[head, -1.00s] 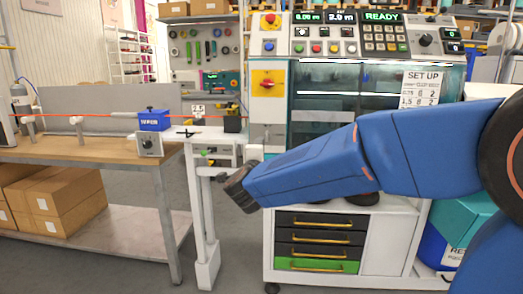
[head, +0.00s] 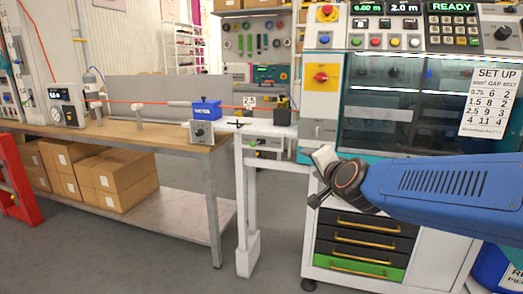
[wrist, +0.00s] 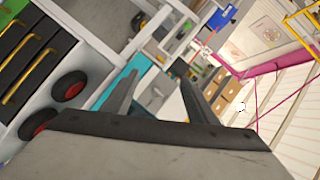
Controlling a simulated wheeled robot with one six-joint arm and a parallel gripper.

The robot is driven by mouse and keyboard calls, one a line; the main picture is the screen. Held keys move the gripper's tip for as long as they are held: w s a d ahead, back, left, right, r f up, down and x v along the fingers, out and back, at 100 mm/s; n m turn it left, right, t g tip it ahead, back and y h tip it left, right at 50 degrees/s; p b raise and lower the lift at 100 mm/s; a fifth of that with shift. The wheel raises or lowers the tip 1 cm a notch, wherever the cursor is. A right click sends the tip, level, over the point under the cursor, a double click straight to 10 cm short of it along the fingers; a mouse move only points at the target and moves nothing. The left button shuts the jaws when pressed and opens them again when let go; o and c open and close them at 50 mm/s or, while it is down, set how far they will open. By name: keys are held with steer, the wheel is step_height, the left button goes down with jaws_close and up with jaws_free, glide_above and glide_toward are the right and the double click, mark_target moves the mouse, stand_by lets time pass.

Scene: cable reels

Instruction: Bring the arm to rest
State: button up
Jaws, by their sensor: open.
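My blue arm reaches in from the right edge of the head view, in front of the cutting machine (head: 400,110). My gripper (head: 318,194) is at its left end, small and partly turned away, in front of the machine's lower left corner and near the drawer cabinet (head: 362,222). In the wrist view my gripper (wrist: 159,78) shows two separated dark fingers with nothing held between them. The wrist view is tilted, with the drawers at its left.
A wooden bench (head: 150,138) at the left carries a blue device (head: 206,109) and an orange cable line. Cardboard boxes (head: 110,182) sit on its lower shelf. A red frame (head: 14,180) stands at the far left. Grey floor is clear in front of the bench.

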steer(key=s+d+f+n+g, duration=0.3)
steer(key=s+f, duration=0.3)
steer(key=s, duration=0.4)
steer(key=s+d+f+n+g+h, duration=0.1)
steer(key=s+d+f+n+g, duration=0.2)
steer(key=s+d+f, duration=0.3)
steer(key=s+d+f+n+g+h, duration=0.1)
steer(key=s+d+f+n+g, duration=0.3)
steer(key=s, duration=1.2)
steer(key=shift+d+f, duration=0.2)
steer(key=shift+f, duration=0.7)
steer(key=shift+w, duration=0.1)
steer(key=shift+c, duration=0.4)
